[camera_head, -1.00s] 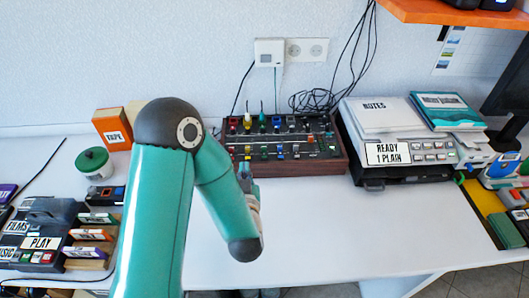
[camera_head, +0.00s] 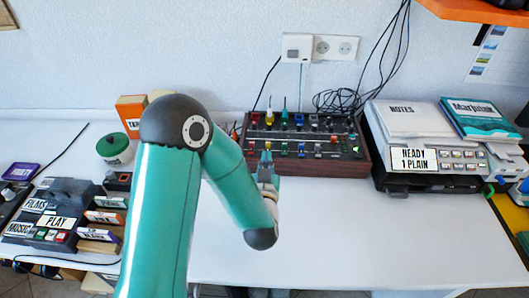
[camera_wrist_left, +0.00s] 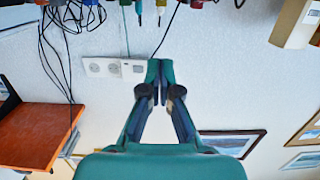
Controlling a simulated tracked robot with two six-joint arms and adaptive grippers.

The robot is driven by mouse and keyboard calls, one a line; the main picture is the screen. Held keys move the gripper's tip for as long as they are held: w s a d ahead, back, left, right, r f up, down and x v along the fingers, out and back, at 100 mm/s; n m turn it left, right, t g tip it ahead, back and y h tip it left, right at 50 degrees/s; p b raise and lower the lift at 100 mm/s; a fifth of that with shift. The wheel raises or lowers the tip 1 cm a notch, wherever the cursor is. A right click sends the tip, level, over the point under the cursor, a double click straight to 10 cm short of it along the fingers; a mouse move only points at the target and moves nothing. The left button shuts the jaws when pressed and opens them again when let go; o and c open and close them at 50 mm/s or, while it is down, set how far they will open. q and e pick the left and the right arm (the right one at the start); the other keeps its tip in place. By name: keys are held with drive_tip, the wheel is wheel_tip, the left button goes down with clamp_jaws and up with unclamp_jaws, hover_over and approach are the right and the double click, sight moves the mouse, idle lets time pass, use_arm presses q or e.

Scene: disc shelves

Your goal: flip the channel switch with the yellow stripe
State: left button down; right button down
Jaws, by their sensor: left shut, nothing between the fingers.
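The dark mixer panel (camera_head: 356,163) with a wooden frame stands on the white table against the wall. It carries rows of small coloured switches and knobs. A yellow plug (camera_head: 269,117) stands at its back left; I cannot make out a yellow stripe on any one switch. My left gripper (camera_head: 266,160) is at the front left edge of the panel, with my teal arm partly in front of it. In the left wrist view the left gripper (camera_wrist_left: 154,70) is shut and empty, with coloured plugs (camera_wrist_left: 138,8) at the top edge. Whether it touches the panel is unclear. My right gripper is out of view.
A grey machine labelled READY 1 PLAIN (camera_head: 428,178) stands right of the panel. Black cables (camera_head: 345,98) hang behind. The front right table (camera_head: 335,225) is clear.

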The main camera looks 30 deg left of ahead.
use_arm(q)
drive_tip(key=p+x, duration=0.1)
drive_tip(key=x, duration=0.6)
drive_tip(key=shift+a+r+p, duration=0.1)
drive_tip(key=shift+p, duration=0.25)
drive_tip(key=f, duration=0.3)
drive_tip(key=shift+w+a+f, duration=0.1)
drive_tip(key=shift+w+f, duration=0.15)
drive_tip(key=shift+w, duration=0.05)
drive_tip(key=shift+f, duration=0.4)
drive_tip(key=shift+a, duration=0.15)
